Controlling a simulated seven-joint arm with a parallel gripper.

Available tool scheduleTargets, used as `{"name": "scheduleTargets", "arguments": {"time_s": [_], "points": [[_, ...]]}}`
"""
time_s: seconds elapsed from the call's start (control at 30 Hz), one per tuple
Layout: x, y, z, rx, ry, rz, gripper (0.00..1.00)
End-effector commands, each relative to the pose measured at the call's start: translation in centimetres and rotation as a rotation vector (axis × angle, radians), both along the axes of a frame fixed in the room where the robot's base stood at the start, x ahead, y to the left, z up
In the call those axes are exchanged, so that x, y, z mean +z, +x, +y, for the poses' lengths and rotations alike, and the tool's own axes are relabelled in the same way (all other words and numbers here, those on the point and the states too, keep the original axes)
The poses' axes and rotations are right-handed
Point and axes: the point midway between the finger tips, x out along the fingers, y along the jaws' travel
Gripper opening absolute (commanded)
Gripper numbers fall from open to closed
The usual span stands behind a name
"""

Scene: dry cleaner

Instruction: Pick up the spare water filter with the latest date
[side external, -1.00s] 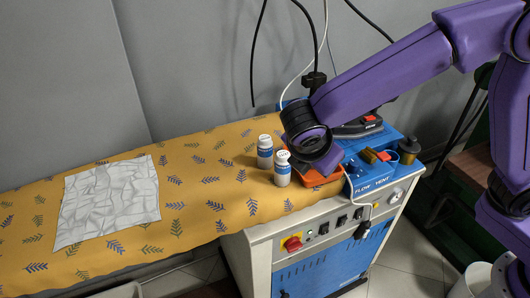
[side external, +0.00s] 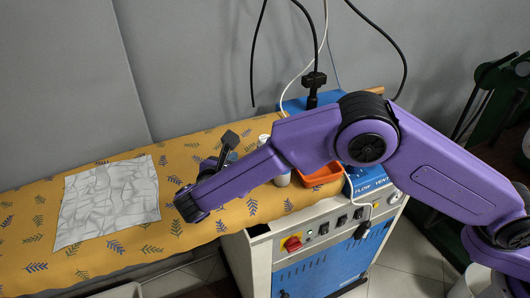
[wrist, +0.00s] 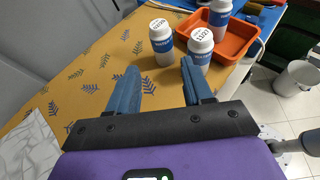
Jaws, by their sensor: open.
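Three white bottle-shaped filters with blue label bands and dated white caps show in the wrist view. The left filter (wrist: 162,42) and the nearer right filter (wrist: 200,48) stand upright on the yellow cloth. The third filter (wrist: 220,14) stands at the orange tray, partly cut off by the frame top. In the side view my arm mostly hides the filters; parts of one (side external: 264,139) and another (side external: 282,179) show. My gripper (wrist: 158,86) is open and empty, short of the two nearer filters; it also shows in the side view (side external: 226,150).
A crumpled white cloth (side external: 108,200) lies on the yellow patterned board (side external: 200,240). Cables hang behind. The board's middle is clear.

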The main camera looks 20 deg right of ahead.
Motion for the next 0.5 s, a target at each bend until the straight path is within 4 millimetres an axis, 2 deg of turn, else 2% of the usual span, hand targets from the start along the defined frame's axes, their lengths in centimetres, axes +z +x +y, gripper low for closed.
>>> {"name": "scheduleTargets", "arguments": {"time_s": [0.3,0.5], "points": [[-2.3,3.8,-3.9,-0.002,0.001,0.001,0.5],[-2.9,4.9,-4.9,-0.001,0.003,0.0,0.5]]}}
